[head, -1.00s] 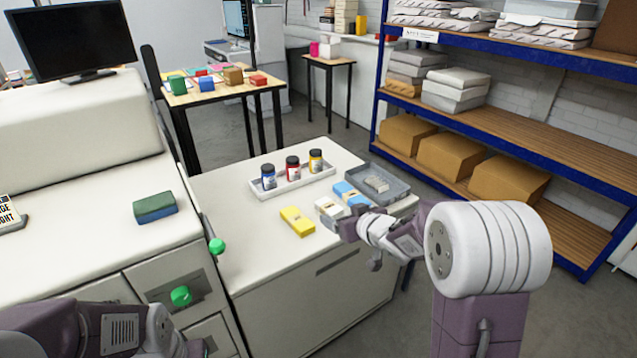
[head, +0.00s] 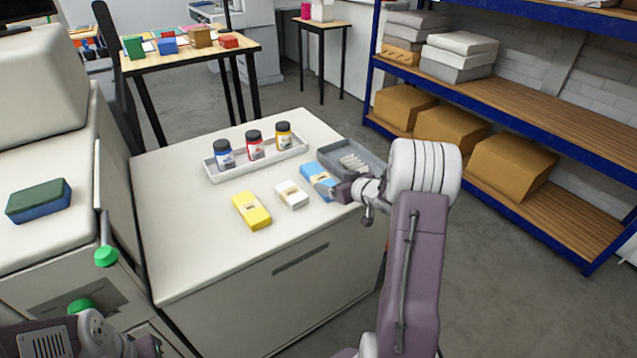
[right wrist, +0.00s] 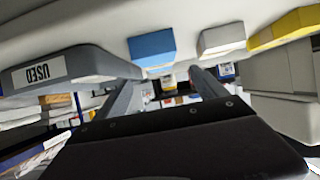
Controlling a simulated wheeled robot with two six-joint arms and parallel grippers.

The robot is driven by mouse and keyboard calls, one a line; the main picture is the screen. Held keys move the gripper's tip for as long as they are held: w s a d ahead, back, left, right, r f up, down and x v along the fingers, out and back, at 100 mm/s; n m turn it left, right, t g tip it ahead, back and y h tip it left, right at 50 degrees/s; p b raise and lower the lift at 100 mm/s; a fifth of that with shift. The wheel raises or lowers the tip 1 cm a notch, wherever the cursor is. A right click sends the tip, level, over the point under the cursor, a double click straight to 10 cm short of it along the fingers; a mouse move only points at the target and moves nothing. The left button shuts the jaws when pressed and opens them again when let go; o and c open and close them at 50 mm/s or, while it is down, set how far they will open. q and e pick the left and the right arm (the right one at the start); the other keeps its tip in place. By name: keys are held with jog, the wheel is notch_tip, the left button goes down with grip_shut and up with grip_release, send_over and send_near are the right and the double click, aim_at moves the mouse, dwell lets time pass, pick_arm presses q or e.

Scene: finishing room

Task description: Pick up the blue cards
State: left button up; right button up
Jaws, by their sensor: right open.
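The blue cards (head: 316,178) are a small blue block with a pale band, lying on the white counter (head: 180,260) beside the grey tray. My right gripper (head: 343,192) is just to their right and near side, its jaws open and empty. In the right wrist view the blue cards (right wrist: 152,47) are beyond the open fingers (right wrist: 165,88), apart from them. A white pack (head: 291,194) and a yellow pack (head: 252,210) lie to the left of the blue one. Of my left arm only a part shows at the bottom left; its gripper is out of view.
The grey tray (head: 376,158) holds a pale item; its label in the right wrist view (right wrist: 38,74) reads USED. A white tray (head: 288,155) with three jars stands behind the packs. A green-and-blue block (head: 38,200) lies on the left machine. The counter's front left is clear.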

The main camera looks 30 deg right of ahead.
aim_at(321, 177)
jog(key=x, duration=0.3)
jog(key=shift+d+f+b, duration=0.15)
jog(key=shift+f+b, duration=0.05)
jog(key=shift+b, duration=0.1)
jog(key=shift+w, duration=0.4)
jog(key=b+x, duration=0.1)
jog(key=x, duration=0.4)
jog(key=shift+w+f, duration=0.1)
jog(key=shift+f, duration=0.05)
jog(key=c, duration=1.8)
